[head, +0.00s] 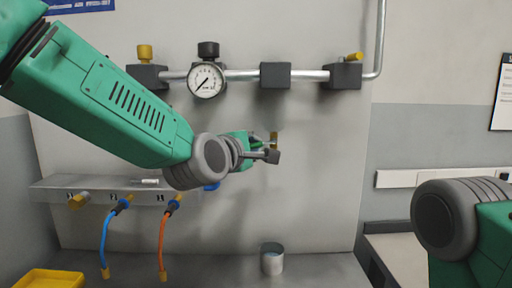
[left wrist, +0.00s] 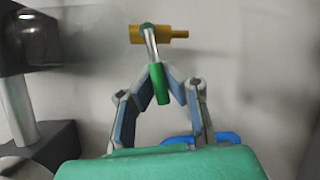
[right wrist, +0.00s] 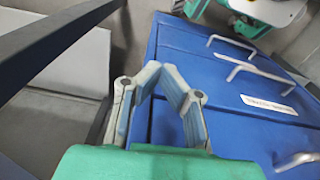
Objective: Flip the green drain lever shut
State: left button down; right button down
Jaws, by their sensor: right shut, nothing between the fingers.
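The drain lever (left wrist: 161,84) has a green grip on a silver stem, which runs to a brass valve body (left wrist: 158,35) at the grey wall panel. The brass also shows in the head view (head: 274,138), while the green grip is largely hidden there by my gripper. My left gripper (left wrist: 163,72) has its fingers drawn in on both sides of the green grip and appears shut on it. In the head view the left gripper (head: 264,151) reaches right, in front of the panel. My right gripper (right wrist: 160,68) is shut and empty, away from the lever.
A pipe (head: 243,75) with a gauge (head: 206,80) runs above my left arm. Blue (head: 106,240) and orange (head: 163,240) hoses hang below it. Blue drawers (right wrist: 230,110) lie near my right gripper.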

pick_arm(q)
jog(key=shift+f, duration=0.1)
jog(key=shift+p, duration=0.3)
jog(key=shift+r+m+g+y+p, duration=0.3)
jog(key=shift+r+m+p, duration=0.25)
jog(key=shift+p, duration=0.45)
jog(key=shift+s+f+m+p, duration=0.1)
jog(key=shift+m+p, duration=0.25)
jog(key=shift+p, duration=0.05)
jog(key=shift+d+f, duration=0.1)
jog(key=c, duration=2)
grip_release()
jog(key=shift+c, duration=0.2)
jog(key=o, duration=0.4)
jog(key=shift+s, duration=0.1)
jog(key=shift+o, duration=0.2)
jog(key=shift+s+r, duration=0.1)
jog(key=shift+r, duration=0.1)
